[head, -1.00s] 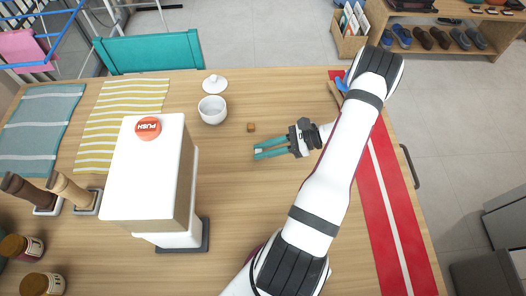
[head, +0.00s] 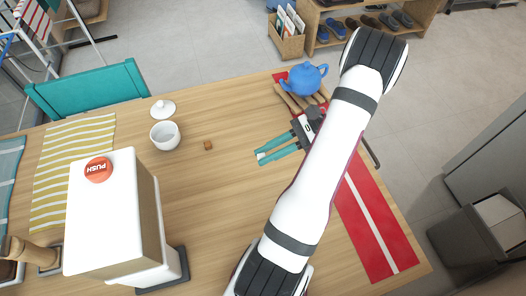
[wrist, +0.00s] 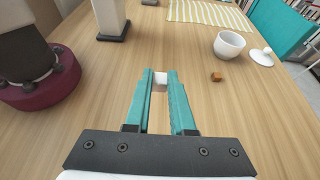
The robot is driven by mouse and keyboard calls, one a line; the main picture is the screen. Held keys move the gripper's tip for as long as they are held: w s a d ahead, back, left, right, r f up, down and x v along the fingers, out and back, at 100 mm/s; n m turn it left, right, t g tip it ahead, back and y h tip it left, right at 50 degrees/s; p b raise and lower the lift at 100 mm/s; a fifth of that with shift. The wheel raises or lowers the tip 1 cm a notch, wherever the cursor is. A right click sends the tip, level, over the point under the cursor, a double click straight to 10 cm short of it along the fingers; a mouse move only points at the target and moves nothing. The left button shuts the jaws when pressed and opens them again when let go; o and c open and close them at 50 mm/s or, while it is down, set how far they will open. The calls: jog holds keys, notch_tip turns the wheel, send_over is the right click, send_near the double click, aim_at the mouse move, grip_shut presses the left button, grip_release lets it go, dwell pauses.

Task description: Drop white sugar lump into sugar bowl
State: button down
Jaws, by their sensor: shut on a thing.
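My gripper (head: 262,157) has teal fingers and is shut on the white sugar lump (wrist: 160,79), which sits between the fingertips in the wrist view. In the head view the lump is a small pale spot at the fingertips. The white sugar bowl (head: 165,136) stands open on the table, to the left of my gripper; it also shows at the upper right of the wrist view (wrist: 229,44). Its white lid (head: 163,109) lies beside it. A brown sugar lump (head: 208,145) lies on the table between the bowl and my gripper.
A white dispenser with a red PUSH button (head: 98,170) stands at the left. A blue teapot (head: 304,79) and wooden utensils (head: 290,100) are at the back right, by a red runner (head: 372,228). The wooden table (head: 215,200) is clear around the brown lump.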

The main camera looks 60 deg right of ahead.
jog(key=w+r, duration=0.3)
jog(key=w, duration=1.3)
jog(key=w+r, duration=0.3)
jog(key=w, duration=1.2)
jog(key=f, duration=0.6)
jog(key=shift+w+a+f, duration=0.1)
jog(key=shift+a, duration=0.1)
jog(key=c, duration=0.7)
grip_release()
